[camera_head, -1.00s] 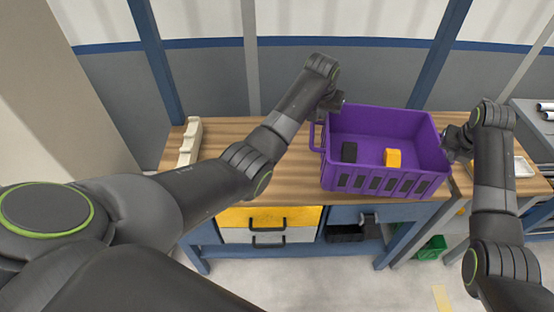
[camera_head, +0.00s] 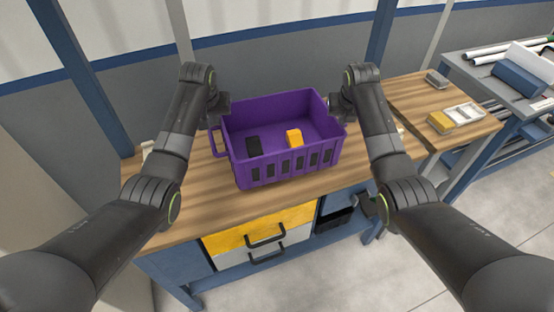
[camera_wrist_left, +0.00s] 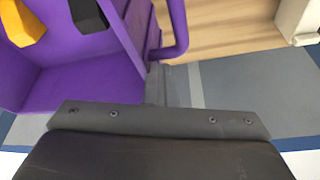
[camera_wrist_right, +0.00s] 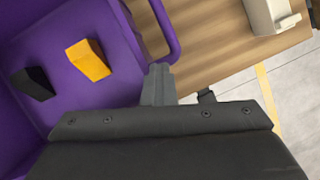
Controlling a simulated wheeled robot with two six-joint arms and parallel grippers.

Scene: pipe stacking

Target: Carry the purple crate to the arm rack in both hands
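The purple crate (camera_head: 283,167) is upright over the wooden bench, between my two arms. A black block (camera_head: 254,145) and a yellow block (camera_head: 294,137) lie inside it. My left gripper (camera_head: 222,108) is at its left side, shut beside the side handle (camera_wrist_left: 178,25). My right gripper (camera_head: 340,108) is shut at its right side, beside the other handle (camera_wrist_right: 166,25). Both narrow fingertip pairs meet the crate's sides; their exact contact is partly hidden. I cannot tell how high the crate is above the bench. I cannot pick out an arm rack with certainty.
The bench top (camera_head: 180,205) has bare wood in front and left of the crate. A yellow drawer (camera_head: 230,240) is below. On the right, a second top holds a tray with a yellow item (camera_head: 440,122). A grey shelf (camera_head: 480,70) stands beyond. Floor is clear at lower right.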

